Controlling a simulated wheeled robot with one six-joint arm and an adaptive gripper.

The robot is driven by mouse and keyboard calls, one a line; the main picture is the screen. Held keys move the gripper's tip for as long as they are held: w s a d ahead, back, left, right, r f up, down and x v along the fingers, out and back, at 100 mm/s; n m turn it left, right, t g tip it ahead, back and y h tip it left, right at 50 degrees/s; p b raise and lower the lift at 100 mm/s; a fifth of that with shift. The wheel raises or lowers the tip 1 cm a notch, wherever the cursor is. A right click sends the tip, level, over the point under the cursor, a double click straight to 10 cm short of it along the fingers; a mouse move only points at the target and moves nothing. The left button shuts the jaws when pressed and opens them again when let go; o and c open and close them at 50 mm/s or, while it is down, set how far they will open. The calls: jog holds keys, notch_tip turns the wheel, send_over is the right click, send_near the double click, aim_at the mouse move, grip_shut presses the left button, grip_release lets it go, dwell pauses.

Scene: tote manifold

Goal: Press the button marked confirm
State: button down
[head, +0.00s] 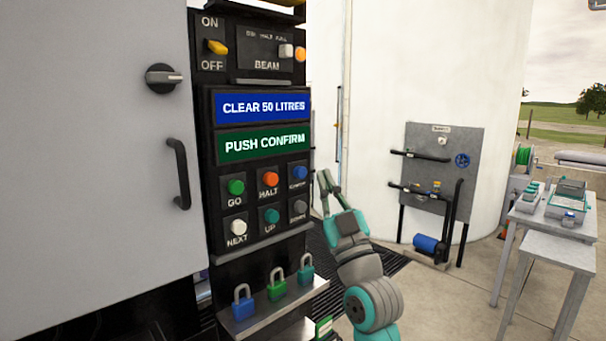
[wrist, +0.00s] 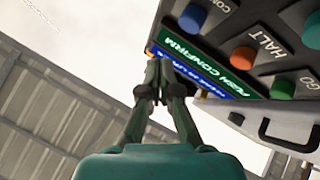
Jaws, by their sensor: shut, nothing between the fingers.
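The control panel (head: 263,250) has a blue button (head: 299,172) at the right end of its upper button row; the small label under it is hard to read but looks like CONFIRM. The blue button also shows at the top of the wrist view (wrist: 192,18). A green display (head: 264,144) reads PUSH CONFIRM. My gripper (head: 325,178) is shut and empty, its fingertips just right of the blue button in the head view. In the wrist view the fingertips (wrist: 158,64) point up toward the panel's edge, apart from the button in the picture.
Close by are the orange HALT button (head: 269,179), green GO button (head: 236,187) and grey button (head: 300,207). A shelf with several padlocks (head: 277,284) juts out below. A grey cabinet door (head: 95,130) stands left. Open floor lies right, before a pipe board (head: 425,170).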

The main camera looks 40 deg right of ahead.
jog(key=shift+w, duration=1.55)
jog(key=shift+w, duration=0.1)
jog(key=shift+w+a, duration=0.1)
jog(key=shift+w, duration=0.2)
jog(key=shift+w, duration=0.6)
dwell(1.2)
jog(key=shift+s, duration=1.05)
jog(key=shift+s, duration=2.5)
jog(key=shift+f, duration=0.1)
